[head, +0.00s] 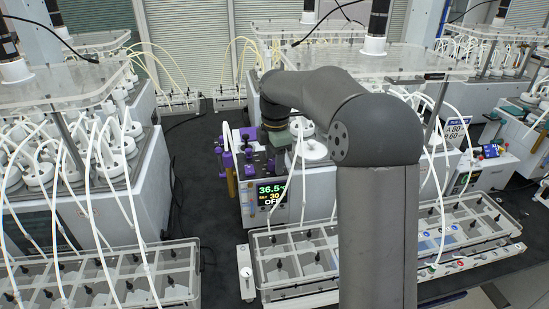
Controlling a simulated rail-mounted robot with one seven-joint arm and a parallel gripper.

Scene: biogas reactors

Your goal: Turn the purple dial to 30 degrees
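A white control unit stands at the centre, with several purple parts (227,160) on its left side and top. At this size I cannot tell which purple part is the dial. Its black display (272,195) reads 36.5 °C in green, a setting of 30 in yellow, and OFF in white. My arm reaches over from the right front, and its wrist bends down above the unit. My gripper (277,150) is small and dark, close to the purple parts. Its fingers are not clear, and I cannot tell whether it touches anything.
Clear racks with black-tipped fittings (115,270) stand at the front left and front right (385,250). Reactors with white bottles and tubes (80,150) stand on both sides. Clear shelves (65,80) hang above them. Dark bench surface (195,165) lies bare left of the unit.

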